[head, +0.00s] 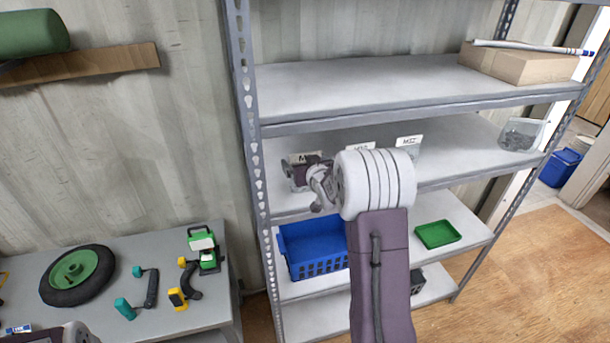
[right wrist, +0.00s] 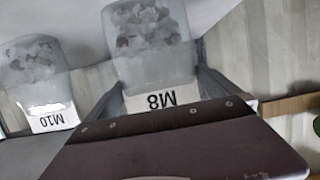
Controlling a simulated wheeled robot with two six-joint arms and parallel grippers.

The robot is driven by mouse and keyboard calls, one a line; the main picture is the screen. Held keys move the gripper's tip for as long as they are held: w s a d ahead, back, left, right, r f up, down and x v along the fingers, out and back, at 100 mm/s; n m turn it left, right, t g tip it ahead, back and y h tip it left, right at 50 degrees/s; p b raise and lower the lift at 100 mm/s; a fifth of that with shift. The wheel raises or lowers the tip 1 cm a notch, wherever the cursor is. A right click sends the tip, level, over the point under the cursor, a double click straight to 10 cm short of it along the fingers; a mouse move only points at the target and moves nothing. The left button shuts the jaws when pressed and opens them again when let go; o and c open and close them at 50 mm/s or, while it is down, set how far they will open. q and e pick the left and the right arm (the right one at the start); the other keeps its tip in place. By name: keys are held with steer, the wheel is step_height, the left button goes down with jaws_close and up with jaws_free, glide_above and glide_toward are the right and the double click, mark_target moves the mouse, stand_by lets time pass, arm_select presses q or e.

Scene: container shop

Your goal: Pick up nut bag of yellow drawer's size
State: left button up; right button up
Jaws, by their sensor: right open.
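Clear bags of nuts with white labels stand in a row on the middle shelf. The M8 bag (right wrist: 150,45) is directly ahead of my right gripper (right wrist: 160,88) in the right wrist view, upside down there, its label between the two dark fingers. The right gripper is open, with a finger on each side of the label; I cannot tell whether they touch it. The M10 bag (right wrist: 38,75) is beside it, and its label (head: 360,148) is partly hidden by my arm in the head view. The M12 bag (head: 408,147) is farther right. No yellow drawer shows. My left gripper is not in view.
Below are a blue crate (head: 312,262) and a green tray (head: 437,234). The upper shelf (head: 370,88) is close above the bags. A table (head: 130,305) with a wheel and tools stands left.

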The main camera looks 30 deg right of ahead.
steer(key=shift+s+d, duration=0.15)
steer(key=shift+d, duration=0.05)
steer(key=c, duration=1.3)
steer(key=shift+a, duration=0.1)
steer(key=c, duration=0.5)
steer(key=shift+r, duration=0.1)
